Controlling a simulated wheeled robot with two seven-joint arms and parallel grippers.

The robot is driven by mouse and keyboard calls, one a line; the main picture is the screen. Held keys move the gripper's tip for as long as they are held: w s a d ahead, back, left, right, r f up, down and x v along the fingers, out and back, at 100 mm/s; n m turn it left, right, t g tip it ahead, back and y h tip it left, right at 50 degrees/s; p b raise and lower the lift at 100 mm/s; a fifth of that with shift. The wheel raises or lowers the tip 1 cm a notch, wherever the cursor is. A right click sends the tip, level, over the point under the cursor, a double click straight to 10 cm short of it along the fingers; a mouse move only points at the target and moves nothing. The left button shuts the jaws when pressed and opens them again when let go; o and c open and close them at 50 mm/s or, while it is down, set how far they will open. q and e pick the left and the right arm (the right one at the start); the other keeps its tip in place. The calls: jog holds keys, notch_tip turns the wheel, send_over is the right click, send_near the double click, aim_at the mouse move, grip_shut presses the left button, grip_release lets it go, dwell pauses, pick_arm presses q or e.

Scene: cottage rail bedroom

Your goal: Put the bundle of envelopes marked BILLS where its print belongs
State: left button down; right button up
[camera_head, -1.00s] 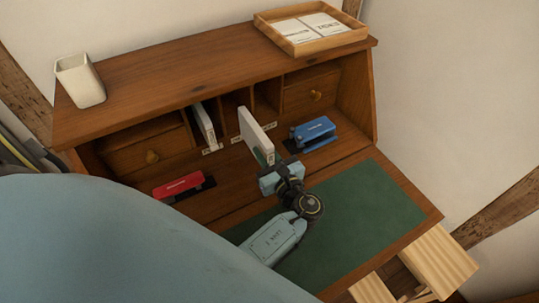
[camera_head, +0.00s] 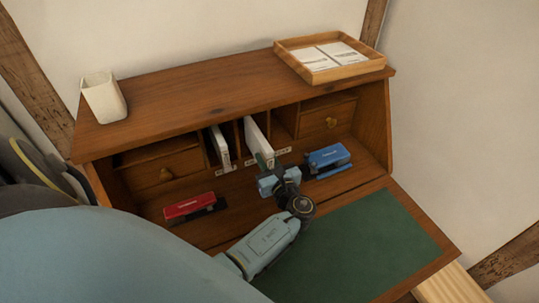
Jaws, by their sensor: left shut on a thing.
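A white bundle of envelopes (camera_head: 256,136) stands on edge with its far part inside a pigeonhole of the wooden desk (camera_head: 190,90). Its near end is at my left gripper (camera_head: 270,172), which is shut on it at the front of the slots. The print on the held bundle cannot be read. Another white bundle (camera_head: 219,147) stands upright in a slot to the left. Small labels (camera_head: 283,151) sit along the front edge below the slots; their words are too small to read. My right gripper is not in view.
A white cup (camera_head: 104,98) and a wooden tray (camera_head: 330,74) with papers stand on top. The green writing mat (camera_head: 370,240) is clear.

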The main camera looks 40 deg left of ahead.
pick_arm(q)
jog(key=shift+b+x, duration=0.45)
jog(key=shift+x, duration=2.65)
jog(key=shift+f, duration=0.4)
jog(key=c, duration=1.2)
grip_release()
jog(key=p+v, duration=0.1)
jog(key=v, duration=1.9)
jog(key=shift+s+d, duration=0.15)
jog(key=shift+d, duration=0.05)
jog(key=shift+r+p, duration=0.1)
jog(key=shift+p, duration=0.2)
